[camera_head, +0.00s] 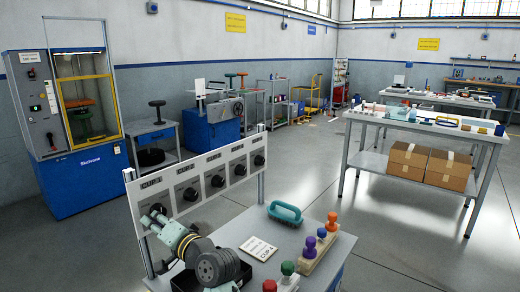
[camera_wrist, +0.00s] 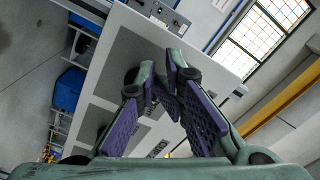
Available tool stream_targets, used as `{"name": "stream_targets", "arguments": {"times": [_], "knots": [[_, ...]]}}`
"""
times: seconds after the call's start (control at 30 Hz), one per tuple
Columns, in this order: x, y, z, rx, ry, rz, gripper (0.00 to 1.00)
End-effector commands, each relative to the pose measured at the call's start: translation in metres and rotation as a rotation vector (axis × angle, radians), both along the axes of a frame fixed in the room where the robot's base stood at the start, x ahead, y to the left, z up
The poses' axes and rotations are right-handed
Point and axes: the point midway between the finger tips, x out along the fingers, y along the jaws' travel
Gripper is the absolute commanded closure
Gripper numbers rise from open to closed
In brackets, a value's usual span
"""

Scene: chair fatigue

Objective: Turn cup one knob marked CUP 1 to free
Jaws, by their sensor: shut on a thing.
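A white upright panel (camera_head: 205,158) carries a row of several black knobs on grey plates, with small labels above that are hard to read. My gripper (camera_head: 153,218) reaches the leftmost plate from the front. The CUP 1 knob there (camera_head: 158,208) is mostly hidden by my fingers. In the wrist view my gripper (camera_wrist: 160,82) has its two purple-padded fingers drawn close together, shut on the knob against the panel. The knob is largely covered by the fingers, so its pointer direction cannot be told.
A black tray (camera_head: 184,281) lies under my arm. The remaining black knobs stand close to the right of my gripper.

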Motion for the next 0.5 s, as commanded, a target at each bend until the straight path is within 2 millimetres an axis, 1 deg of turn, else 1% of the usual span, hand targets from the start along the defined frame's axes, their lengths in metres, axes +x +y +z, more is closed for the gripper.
{"name": "stream_targets", "arguments": {"times": [0.03, 0.5], "knots": [[0.0026, 0.0004, -0.0062, -0.007, 0.012, -0.003, 1.00], [0.0064, -0.0033, -0.0083, -0.009, 0.016, -0.004, 1.00]]}}
